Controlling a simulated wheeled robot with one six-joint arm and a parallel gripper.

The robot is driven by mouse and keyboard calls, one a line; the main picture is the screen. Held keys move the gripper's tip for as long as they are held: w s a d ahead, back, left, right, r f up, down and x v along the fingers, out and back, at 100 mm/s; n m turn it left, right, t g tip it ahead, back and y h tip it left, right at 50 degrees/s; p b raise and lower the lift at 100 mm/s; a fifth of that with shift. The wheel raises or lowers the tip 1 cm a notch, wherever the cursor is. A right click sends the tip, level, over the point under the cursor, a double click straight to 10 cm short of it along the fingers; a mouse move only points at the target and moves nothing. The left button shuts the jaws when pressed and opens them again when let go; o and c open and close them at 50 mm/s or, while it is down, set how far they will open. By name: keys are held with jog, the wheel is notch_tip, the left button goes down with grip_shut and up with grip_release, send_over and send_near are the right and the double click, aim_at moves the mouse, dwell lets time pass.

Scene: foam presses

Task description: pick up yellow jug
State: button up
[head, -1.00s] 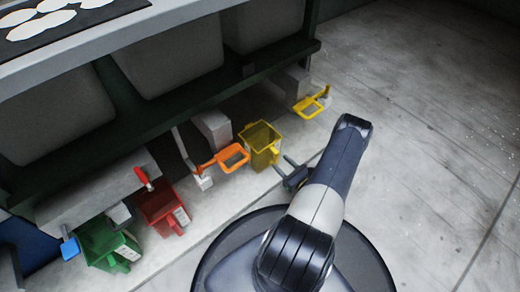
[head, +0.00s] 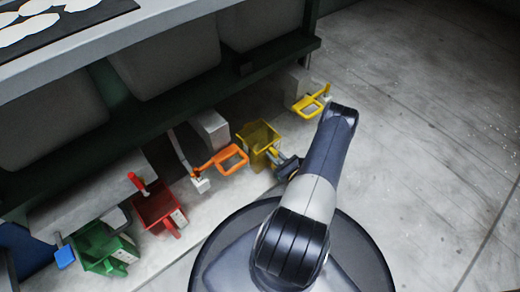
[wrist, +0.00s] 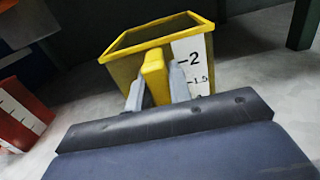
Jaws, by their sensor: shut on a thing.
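The yellow jug (head: 257,138) stands on the floor below the bench in the head view, with its open top up. In the wrist view the yellow jug (wrist: 124,70) fills the upper middle, with a white scale strip marked 2 and 1.5 on its right face. My gripper (head: 275,157) is at the jug's near side. In the wrist view the two grey fingers of my gripper (wrist: 156,82) sit on either side of the jug's yellow handle and are shut on it. The jug's base is hidden behind my gripper in the wrist view.
A red jug (head: 158,208) and a green jug (head: 105,250) stand to the left. An orange handle (head: 232,158) sticks out close to the yellow jug's left, and a yellow handle (head: 308,98) to its right. The bench (head: 190,110) overhangs behind. Open floor (head: 430,150) lies right.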

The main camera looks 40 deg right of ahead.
grip_shut()
jog(key=shift+r, duration=0.15)
